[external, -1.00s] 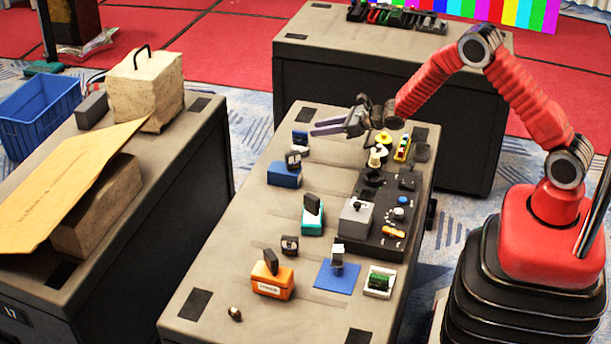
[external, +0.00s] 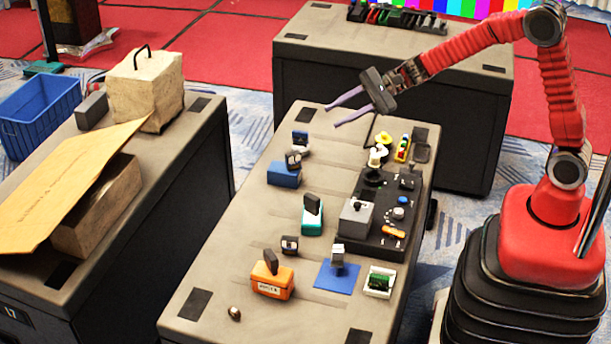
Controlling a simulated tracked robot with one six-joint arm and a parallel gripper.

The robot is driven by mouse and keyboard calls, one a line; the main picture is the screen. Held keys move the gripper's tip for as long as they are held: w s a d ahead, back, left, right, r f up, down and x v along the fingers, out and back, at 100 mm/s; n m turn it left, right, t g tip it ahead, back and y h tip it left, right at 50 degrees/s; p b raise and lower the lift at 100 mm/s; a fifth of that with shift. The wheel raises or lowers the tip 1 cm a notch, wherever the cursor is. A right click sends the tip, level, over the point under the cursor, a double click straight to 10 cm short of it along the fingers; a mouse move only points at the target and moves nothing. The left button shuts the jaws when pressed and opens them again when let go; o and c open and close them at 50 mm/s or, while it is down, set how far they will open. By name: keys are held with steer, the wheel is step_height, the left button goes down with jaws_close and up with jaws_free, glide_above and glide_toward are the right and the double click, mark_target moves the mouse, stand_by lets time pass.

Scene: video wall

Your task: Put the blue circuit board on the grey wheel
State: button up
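A flat blue square (external: 326,281) lies on the near part of the middle table, with a small grey block (external: 337,256) standing on it. I cannot tell whether this square is the circuit board. A small dark blue piece (external: 300,138) stands at the table's far left, just beyond a grey-and-black part (external: 294,160) by a blue box (external: 283,175). I cannot pick out the grey wheel with certainty; the small grey parts lack clear detail. My gripper (external: 332,115) is open and empty, above the table's far end, its fingers pointing left.
A black panel (external: 352,244) with a grey box (external: 355,220) fills the table's right side. A teal box (external: 312,222), an orange box (external: 271,282) and a white tray holding a green board (external: 379,281) stand nearby. Yellow and white spools (external: 376,155) stand below my arm.

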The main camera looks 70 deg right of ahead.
steer(key=s+a+r+n+g, duration=0.2)
steer(key=s+a+n, duration=0.3)
steer(key=s, duration=0.5)
steer(key=s+a+r+n+g, duration=0.25)
steer(key=s+n, duration=0.35)
steer(key=s, duration=0.4)
steer(key=s+d+n+h, duration=0.3)
steer(key=s+d+n, duration=0.1)
steer(key=s, duration=0.5)
steer(key=s+d+n+h, duration=0.4)
steer(key=s+d+n, duration=0.1)
steer(key=s, duration=0.3)
steer(key=shift+s+d+f+n+g+h, duration=0.3)
steer(key=shift+s+d+g, duration=0.05)
steer(key=shift+s+d, duration=0.05)
